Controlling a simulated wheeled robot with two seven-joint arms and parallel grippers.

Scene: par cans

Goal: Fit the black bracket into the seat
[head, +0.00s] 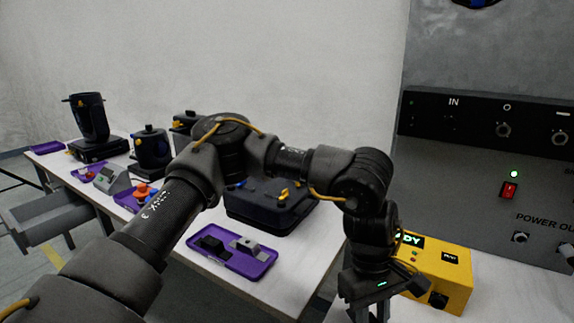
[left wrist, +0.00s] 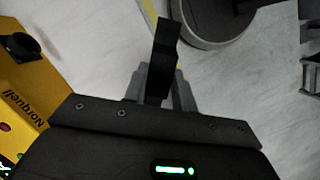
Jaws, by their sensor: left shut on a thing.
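My left gripper (head: 369,312) is low at the right of centre in the head view, pointing down beside the yellow box; its fingertips are cut off by the bottom edge. In the left wrist view my left gripper (left wrist: 159,82) is shut on a black bracket (left wrist: 164,50), which sticks out beyond the grey fingers. The bracket cannot be made out in the head view. I cannot identify the seat in either view. My right gripper is not in view.
A yellow box (head: 445,277) stands right of the gripper, before a grey panel (head: 480,190). A purple tray (head: 226,262) with a black and a grey block lies on the white table (head: 295,262). A dark case (head: 262,212) and several black cans stand behind and left.

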